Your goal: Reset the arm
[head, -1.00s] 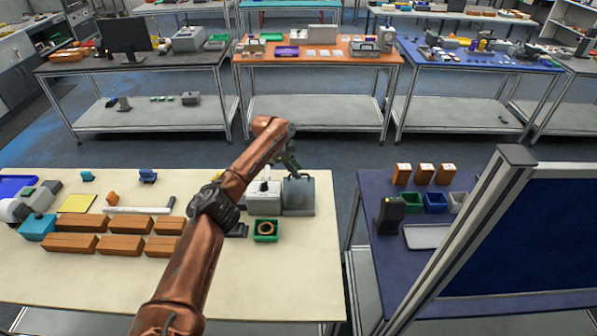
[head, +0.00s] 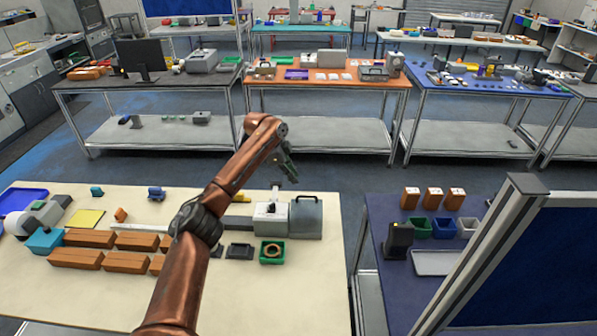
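My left arm comes up from the bottom of the head view, bent at its upper joint. Its gripper (head: 291,174) points down and away, in the picture just above the grey box with a handle (head: 305,214) on the cream table (head: 290,300). The gripper is small and seen from behind, so its opening does not show. I see nothing held in it. My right gripper is not in view.
Brown boxes (head: 75,259) stand in rows left of my arm, which partly hides some. A green tray with a ring (head: 272,252) lies right of it. A blue table (head: 385,290) with bins and a dark blue panel (head: 530,260) stand at right.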

